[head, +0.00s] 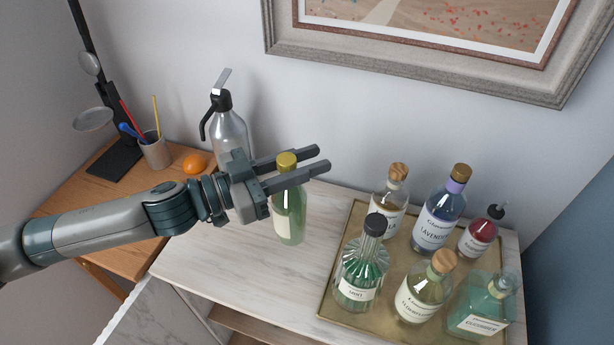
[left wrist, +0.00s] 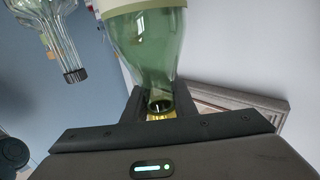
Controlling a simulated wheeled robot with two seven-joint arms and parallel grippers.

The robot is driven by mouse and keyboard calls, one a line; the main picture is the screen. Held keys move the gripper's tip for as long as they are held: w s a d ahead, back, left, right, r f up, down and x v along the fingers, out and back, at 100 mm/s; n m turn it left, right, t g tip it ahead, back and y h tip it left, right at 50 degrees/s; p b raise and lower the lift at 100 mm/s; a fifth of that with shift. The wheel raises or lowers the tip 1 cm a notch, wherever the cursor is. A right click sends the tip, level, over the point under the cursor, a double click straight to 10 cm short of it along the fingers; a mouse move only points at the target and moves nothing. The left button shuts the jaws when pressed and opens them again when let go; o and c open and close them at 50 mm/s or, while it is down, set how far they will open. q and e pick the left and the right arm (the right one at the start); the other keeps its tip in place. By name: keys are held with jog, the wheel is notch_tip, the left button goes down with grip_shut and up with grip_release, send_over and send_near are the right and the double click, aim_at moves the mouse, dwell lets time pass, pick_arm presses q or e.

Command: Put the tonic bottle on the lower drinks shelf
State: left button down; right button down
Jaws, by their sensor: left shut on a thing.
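The tonic bottle, taken to be the green bottle with a gold cap (head: 290,220), is upright over the pale marble-look cabinet top. Its label is at the left and cannot be read. My left gripper (head: 293,168) reaches in from the left and is shut on its neck, just below the cap. In the left wrist view the green bottle (left wrist: 150,50) shows upside down, with its neck between the fingers. I cannot tell whether its base touches the top. A wooden shelf board (head: 265,327), possibly the lower drinks shelf, shows partly below the top's front edge. My right gripper is out of view.
A brass tray (head: 326,302) with several bottles stands on the right of the cabinet top (head: 215,250). A siphon bottle (head: 230,130) stands behind my gripper. A wooden desk (head: 100,200) at left holds a pen cup (head: 155,152) and an orange (head: 194,164).

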pick_arm(q)
jog(key=shift+r, duration=1.55)
